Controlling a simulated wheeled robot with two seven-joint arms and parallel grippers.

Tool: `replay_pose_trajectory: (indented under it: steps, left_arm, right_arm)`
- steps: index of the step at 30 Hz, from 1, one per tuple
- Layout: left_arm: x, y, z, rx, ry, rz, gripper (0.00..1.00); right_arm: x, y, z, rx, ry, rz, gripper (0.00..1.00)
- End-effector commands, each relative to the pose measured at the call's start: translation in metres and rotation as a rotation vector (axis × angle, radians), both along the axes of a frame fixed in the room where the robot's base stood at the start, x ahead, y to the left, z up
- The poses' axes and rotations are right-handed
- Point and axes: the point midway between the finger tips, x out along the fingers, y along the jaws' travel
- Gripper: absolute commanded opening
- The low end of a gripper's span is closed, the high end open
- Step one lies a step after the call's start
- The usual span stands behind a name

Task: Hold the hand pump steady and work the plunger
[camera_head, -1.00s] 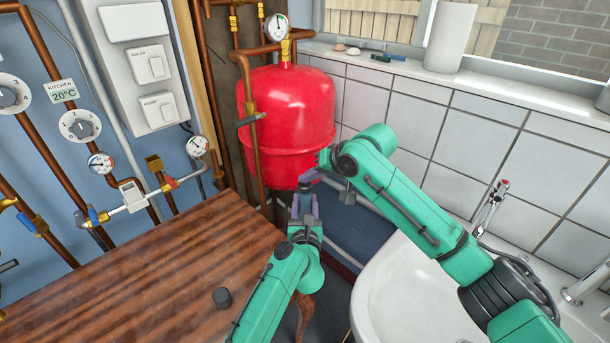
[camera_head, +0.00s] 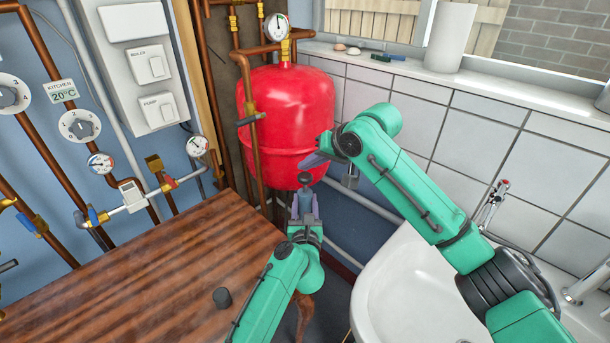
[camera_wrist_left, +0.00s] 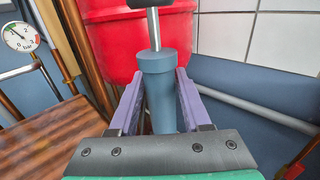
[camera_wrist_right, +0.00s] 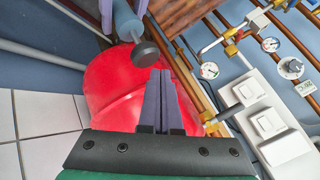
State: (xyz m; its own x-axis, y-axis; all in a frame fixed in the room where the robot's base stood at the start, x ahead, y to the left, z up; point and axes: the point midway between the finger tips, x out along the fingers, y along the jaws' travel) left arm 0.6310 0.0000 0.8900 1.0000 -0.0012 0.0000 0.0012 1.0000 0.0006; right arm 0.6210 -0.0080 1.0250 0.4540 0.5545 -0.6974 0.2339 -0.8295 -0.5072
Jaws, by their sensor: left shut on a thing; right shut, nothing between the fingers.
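The hand pump is a blue-grey cylinder (camera_wrist_left: 158,90) with a metal plunger rod (camera_wrist_left: 154,28) partly out of its top and a dark round knob (camera_head: 305,178). My left gripper (camera_head: 305,205) is shut around the pump body and holds it upright; its purple fingers (camera_wrist_left: 156,85) press both sides in the left wrist view. My right gripper (camera_head: 312,160) is shut and empty, just above the knob in the head view. In the right wrist view its closed fingers (camera_wrist_right: 160,82) are apart from the knob (camera_wrist_right: 145,54).
A red vessel (camera_head: 290,105) with a gauge (camera_head: 277,27) and copper pipes stands close behind the grippers. A white sink (camera_head: 410,290) is at the right.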

Motion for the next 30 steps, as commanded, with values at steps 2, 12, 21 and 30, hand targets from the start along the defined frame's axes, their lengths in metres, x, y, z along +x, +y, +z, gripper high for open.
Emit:
replay_pose_trajectory:
  steps: [2,12,21,30]
  left_arm:
    - [0.000,0.000,0.001,0.000,-0.001,0.000,0.00]
    - [0.000,0.000,0.001,0.000,-0.001,0.000,0.00]
    - [0.000,0.000,0.000,0.000,-0.001,0.000,0.00]
    - [0.000,0.000,0.000,0.000,-0.001,0.000,0.00]
  right_arm:
    - [0.000,0.000,0.002,0.001,-0.001,0.001,0.00]
    - [0.000,0.001,0.035,0.001,-0.003,0.001,0.00]
    - [0.000,0.000,0.051,0.000,-0.001,0.001,0.00]
    - [0.000,0.000,0.050,0.001,-0.001,0.001,0.00]
